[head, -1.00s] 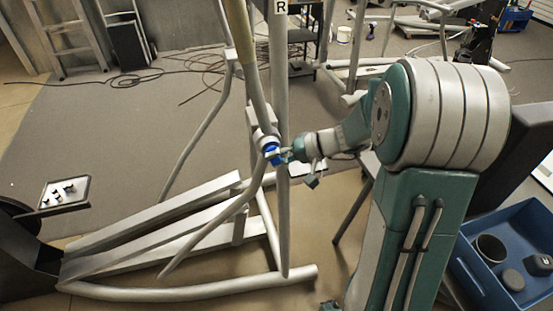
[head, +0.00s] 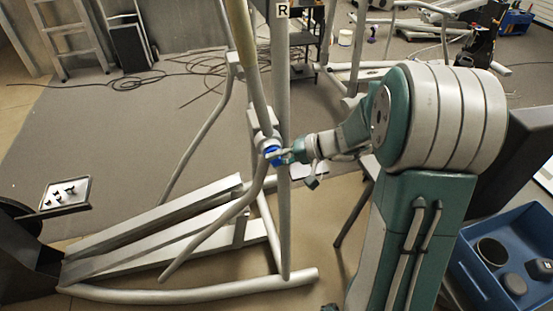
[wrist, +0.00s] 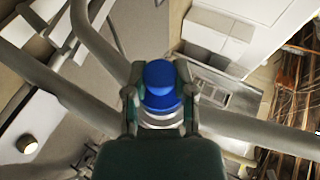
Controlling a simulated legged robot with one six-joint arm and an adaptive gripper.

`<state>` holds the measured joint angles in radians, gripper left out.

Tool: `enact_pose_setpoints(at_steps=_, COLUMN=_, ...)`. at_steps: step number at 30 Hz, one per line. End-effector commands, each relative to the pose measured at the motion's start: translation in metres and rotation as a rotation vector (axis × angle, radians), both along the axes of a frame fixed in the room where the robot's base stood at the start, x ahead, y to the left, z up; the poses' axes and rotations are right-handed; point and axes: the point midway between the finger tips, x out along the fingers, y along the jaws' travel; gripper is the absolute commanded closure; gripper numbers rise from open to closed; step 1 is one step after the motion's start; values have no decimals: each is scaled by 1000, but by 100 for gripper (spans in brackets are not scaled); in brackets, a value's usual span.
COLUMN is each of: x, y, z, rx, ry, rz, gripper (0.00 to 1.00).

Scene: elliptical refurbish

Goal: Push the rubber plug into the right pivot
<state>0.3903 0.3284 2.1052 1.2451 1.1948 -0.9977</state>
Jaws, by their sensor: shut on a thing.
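The right pivot (head: 263,138) is a pale grey joint on the elliptical's upright, beside the post marked R. A blue rubber plug (head: 272,154) shows at the pivot's front. My gripper (head: 283,156) reaches it from the right. In the wrist view the blue plug (wrist: 158,78) stands between the two fingers of my gripper (wrist: 160,98), which are shut on it. A pale ring shows just below the blue. The plug appears to touch the pivot, but how deep it sits is hidden.
The elliptical's grey tubes (head: 215,120) and rails (head: 150,225) stand close around the pivot. A small tray (head: 66,194) with dark parts is at the left. A blue bin (head: 510,255) with dark round parts is at the lower right. Cables lie on the floor behind.

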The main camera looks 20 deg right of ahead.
Motion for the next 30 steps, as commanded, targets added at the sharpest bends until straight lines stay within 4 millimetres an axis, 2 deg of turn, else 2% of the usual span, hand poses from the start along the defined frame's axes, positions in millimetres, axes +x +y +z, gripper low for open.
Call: enact_pose_setpoints(at_steps=30, x=10, y=0, z=0, rx=0, ry=0, rz=0, gripper=100)
